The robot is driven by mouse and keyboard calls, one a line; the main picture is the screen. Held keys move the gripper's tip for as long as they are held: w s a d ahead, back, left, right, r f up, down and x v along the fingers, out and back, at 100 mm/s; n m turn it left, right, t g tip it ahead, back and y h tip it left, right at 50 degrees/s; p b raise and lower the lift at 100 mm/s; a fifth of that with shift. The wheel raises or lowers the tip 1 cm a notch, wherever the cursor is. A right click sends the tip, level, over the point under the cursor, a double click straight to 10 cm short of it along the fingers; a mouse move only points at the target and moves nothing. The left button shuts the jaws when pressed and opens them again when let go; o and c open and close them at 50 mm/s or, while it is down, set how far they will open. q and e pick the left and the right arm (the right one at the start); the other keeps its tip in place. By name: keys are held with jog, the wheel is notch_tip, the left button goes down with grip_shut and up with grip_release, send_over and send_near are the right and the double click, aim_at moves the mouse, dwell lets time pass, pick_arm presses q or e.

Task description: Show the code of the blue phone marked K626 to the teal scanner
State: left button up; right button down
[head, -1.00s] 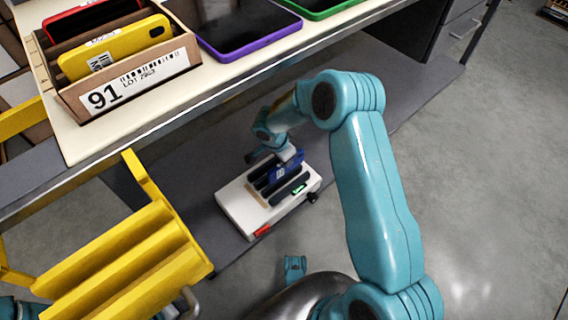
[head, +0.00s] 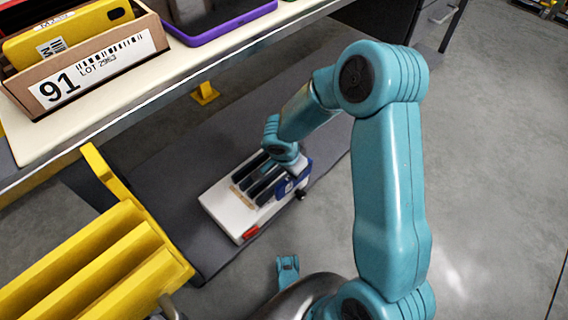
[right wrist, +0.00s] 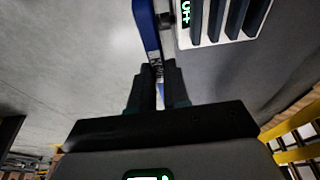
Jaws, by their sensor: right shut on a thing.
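The blue phone (head: 304,176) is at the right end of a white box with dark ribs, a pale code patch on its face. In the right wrist view the blue phone (right wrist: 147,32) is seen edge-on, with a partly hidden marking that starts with K. My right gripper (right wrist: 158,84) is shut on it; in the head view the gripper is mostly hidden behind its own wrist. The phone is beside the ribs, not between them. My left gripper is out of view. I cannot make out a teal scanner for certain.
The white ribbed box (head: 221,211) has a red part at its front and stands on a dark grey surface. A yellow slotted rack (head: 103,243) is at lower left.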

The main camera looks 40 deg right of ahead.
jog(key=s+d, duration=0.1)
jog(key=s, duration=1.1)
jog(key=shift+s, duration=0.1)
